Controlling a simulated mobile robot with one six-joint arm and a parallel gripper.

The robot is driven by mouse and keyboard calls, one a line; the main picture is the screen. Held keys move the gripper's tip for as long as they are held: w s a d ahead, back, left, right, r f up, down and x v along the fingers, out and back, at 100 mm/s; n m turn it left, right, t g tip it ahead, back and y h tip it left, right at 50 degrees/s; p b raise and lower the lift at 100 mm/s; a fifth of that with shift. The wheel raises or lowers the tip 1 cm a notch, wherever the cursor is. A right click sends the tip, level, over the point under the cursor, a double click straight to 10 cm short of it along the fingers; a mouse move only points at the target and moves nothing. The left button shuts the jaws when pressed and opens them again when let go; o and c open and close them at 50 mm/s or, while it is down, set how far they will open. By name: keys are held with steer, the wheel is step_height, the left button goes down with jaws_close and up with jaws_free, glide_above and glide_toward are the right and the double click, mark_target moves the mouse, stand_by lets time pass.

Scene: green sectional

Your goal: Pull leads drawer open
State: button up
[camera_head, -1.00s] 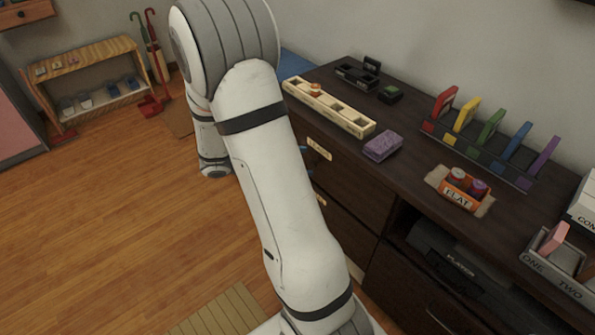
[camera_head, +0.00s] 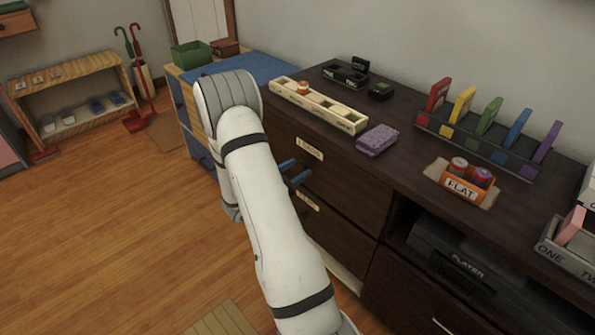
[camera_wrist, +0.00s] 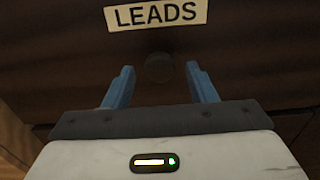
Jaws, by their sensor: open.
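The leads drawer shows in the wrist view as a dark wood front with a LEADS label (camera_wrist: 156,14) and a dark round knob (camera_wrist: 159,68) below it. My gripper (camera_wrist: 162,84) is open, with one blue finger on each side of the knob and a gap to both. I cannot tell how deep the fingers reach past the knob. In the head view my gripper (camera_head: 294,173) is at the cabinet front, just below the upper label (camera_head: 309,148). The knob is hidden there. The drawer front looks flush with the cabinet.
The dark cabinet top (camera_head: 405,150) holds a cream tray (camera_head: 318,106), a purple block (camera_head: 377,140), an orange FLAT box (camera_head: 463,184) and a rack of coloured pieces (camera_head: 478,140). A second label (camera_head: 307,201) sits lower down. The wooden floor (camera_head: 110,230) at left is clear.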

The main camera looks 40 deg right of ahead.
steer(key=shift+d, duration=0.6)
jaws_close()
steer(key=shift+a, duration=0.1)
